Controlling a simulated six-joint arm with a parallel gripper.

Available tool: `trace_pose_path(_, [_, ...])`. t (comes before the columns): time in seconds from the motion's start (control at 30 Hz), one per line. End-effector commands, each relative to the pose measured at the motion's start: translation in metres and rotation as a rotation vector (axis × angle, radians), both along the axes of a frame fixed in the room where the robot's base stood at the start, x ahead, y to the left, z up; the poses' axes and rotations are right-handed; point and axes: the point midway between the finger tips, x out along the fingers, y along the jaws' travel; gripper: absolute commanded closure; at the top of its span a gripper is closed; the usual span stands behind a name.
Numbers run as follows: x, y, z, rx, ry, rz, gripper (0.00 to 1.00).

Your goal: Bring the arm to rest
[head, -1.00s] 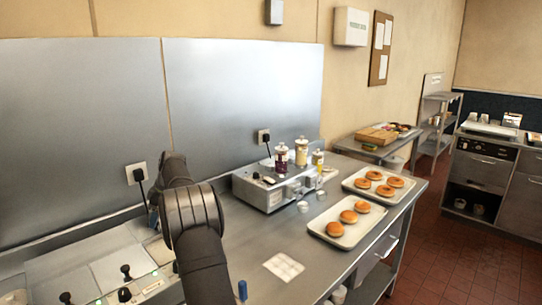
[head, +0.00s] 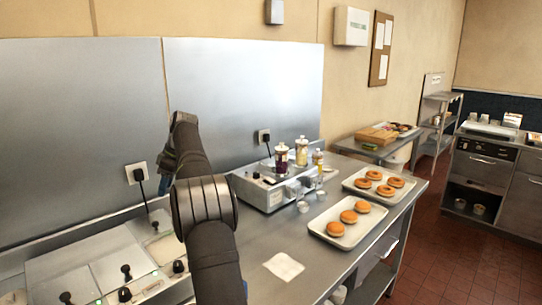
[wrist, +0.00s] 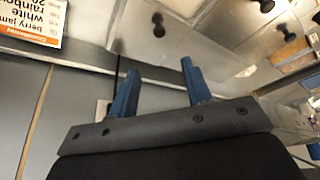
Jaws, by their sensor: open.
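My gripper (wrist: 160,90) shows in the wrist view with two blue fingers apart and nothing between them. Behind the fingers are the steel wall panel and the lidded steel unit with black knobs. In the head view my dark arm rises from the bottom, in front of the left end of the counter (head: 318,262). The gripper is mostly hidden behind the arm there, with only a bit of blue showing.
A steel machine with jars (head: 270,192) stands right of my arm. Two trays of doughnuts, a front tray (head: 322,218) and a back tray (head: 352,183), lie further right. A white napkin (head: 284,267) lies on the counter. A lidded unit (head: 80,275) is at left. An orange-and-white sign (wrist: 32,22) shows in the wrist view.

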Motion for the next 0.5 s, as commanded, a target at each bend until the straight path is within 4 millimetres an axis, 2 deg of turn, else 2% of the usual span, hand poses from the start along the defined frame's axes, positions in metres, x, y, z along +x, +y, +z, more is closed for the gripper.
trace_pose_path(0.5, [0.000,0.040,-0.097,-0.001,0.001,0.000,0.55])
